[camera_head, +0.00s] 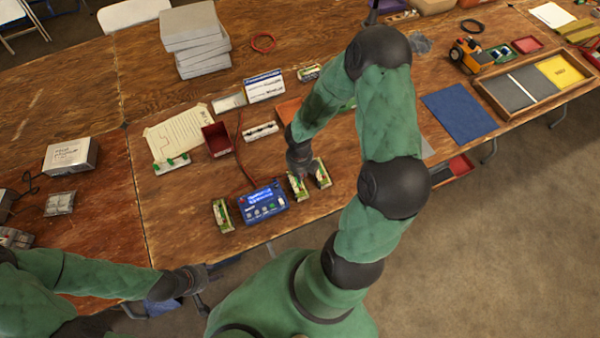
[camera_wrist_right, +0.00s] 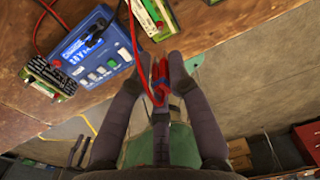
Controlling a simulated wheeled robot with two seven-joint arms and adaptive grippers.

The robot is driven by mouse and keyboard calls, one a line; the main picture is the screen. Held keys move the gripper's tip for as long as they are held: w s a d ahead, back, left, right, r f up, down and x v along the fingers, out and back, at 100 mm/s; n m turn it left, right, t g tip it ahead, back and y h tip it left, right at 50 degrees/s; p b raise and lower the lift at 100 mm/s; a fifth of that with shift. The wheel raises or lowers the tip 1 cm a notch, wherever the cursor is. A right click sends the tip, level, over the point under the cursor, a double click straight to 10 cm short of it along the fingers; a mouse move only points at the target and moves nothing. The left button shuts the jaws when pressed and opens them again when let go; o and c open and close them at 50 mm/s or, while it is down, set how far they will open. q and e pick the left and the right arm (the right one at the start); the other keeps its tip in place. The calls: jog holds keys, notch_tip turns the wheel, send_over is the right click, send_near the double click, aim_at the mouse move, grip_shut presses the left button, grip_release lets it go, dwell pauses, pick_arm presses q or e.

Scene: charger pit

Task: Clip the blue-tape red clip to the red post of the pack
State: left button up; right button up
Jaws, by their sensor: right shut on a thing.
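My right gripper (camera_wrist_right: 156,72) is shut on a red clip (camera_wrist_right: 160,78) with a blue band, seen between its fingers in the right wrist view. A red lead runs up from the clip. In the head view this gripper (camera_head: 300,162) is above the table at the near packs, and the clip is hidden. A green and white pack (camera_head: 298,188) is just below it, with another pack (camera_head: 320,176) beside it. A third pack (camera_head: 222,215) lies left of the blue charger (camera_head: 263,203). My left gripper (camera_head: 205,283) is open and empty off the table's front edge.
A red bin (camera_head: 217,139), a sign (camera_head: 264,86) and a white strip (camera_head: 261,132) stand behind the charger. A grey stack (camera_head: 194,40) is at the back. A blue mat (camera_head: 459,112) and a divided tray (camera_head: 535,80) lie right.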

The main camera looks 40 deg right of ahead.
jog(key=shift+f, duration=0.2)
jog(key=shift+f+b, duration=2.75)
jog(key=shift+f, duration=0.6)
jog(key=shift+f+p, duration=0.15)
jog(key=shift+p, duration=0.15)
jog(key=o, duration=0.9)
jog(key=shift+o, duration=0.2)
jog(key=shift+o, duration=1)
